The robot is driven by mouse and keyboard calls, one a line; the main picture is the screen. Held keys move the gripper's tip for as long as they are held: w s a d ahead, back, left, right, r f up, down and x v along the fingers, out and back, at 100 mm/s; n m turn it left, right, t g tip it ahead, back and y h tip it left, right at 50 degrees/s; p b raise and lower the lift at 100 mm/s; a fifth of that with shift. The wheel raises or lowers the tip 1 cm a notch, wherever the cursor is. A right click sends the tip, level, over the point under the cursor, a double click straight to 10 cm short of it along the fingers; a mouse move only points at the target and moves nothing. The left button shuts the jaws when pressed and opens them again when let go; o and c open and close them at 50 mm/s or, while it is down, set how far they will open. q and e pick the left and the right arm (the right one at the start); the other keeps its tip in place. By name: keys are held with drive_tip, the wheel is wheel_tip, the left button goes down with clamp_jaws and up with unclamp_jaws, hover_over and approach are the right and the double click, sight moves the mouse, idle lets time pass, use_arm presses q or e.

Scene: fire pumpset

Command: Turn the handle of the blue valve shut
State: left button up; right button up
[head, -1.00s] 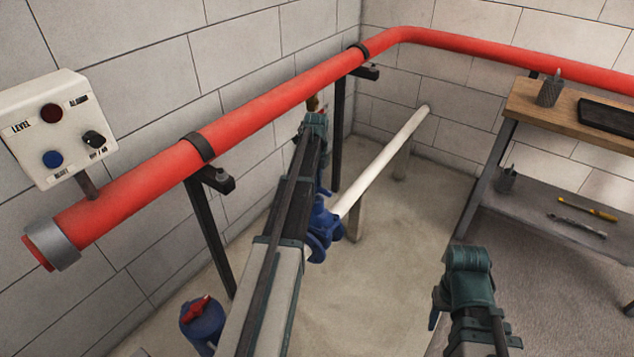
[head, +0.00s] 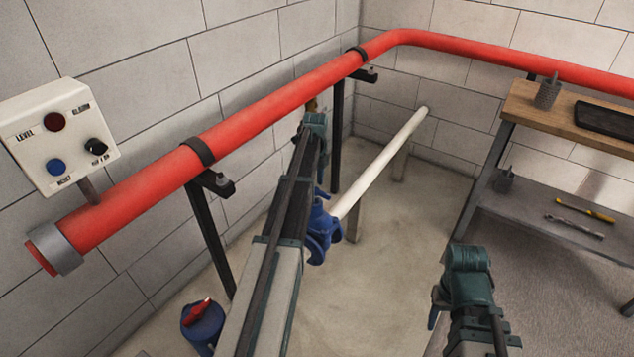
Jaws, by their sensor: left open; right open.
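A blue body (head: 205,325) with a red handle (head: 198,311) on its top stands at the lower left, partly hidden by my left arm. A blue flanged fitting (head: 320,246) sits at the near end of the white pipe, also partly behind my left arm. I cannot tell for sure which of the two is the blue valve. My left gripper (head: 322,190) is far forward near the wall, beyond the fitting, mostly hidden by its own arm. My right gripper (head: 434,316) hangs low at the lower right, partly hidden, away from both blue things. Both are open, and I see nothing held.
A red pipe (head: 275,100) on black brackets runs along the wall. A white control box (head: 75,140) is at the left. The white pipe (head: 385,160) crosses the floor. A workbench (head: 520,105) with tools stands at the right. Floor between pipe and bench is clear.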

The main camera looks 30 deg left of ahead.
sight(316, 189)
use_arm(q)
wheel_tip(316, 189, up, 13)
drive_tip(key=p, duration=1.1)
drive_tip(key=shift+d+f+p, duration=0.15)
drive_tip(key=shift+f+p, duration=0.05)
drive_tip(key=shift+p, duration=0.2)
drive_tip(key=s+d+r+n+p, duration=0.25)
drive_tip(key=s+d, duration=0.25)
drive_tip(key=d, duration=0.4)
drive_tip(key=s+d+r+n+p, duration=0.1)
drive_tip(key=s+d+n, duration=0.4)
drive_tip(key=d, duration=0.5)
drive_tip(key=s+d+r+n+p, duration=0.2)
drive_tip(key=s+d, duration=0.4)
drive_tip(key=d, duration=0.3)
drive_tip(key=s+d+r+n+y+p, duration=0.1)
drive_tip(key=s+d+r+n+p, duration=0.1)
drive_tip(key=s+d+n, duration=0.3)
drive_tip(key=s+d, duration=0.3)
drive_tip(key=s, duration=0.3)
drive_tip(key=shift+s+d+r+n+p, duration=0.2)
drive_tip(key=shift+d+r+n+p, duration=0.05)
drive_tip(key=shift+r+n+p, duration=0.1)
drive_tip(key=shift+a, duration=0.1)
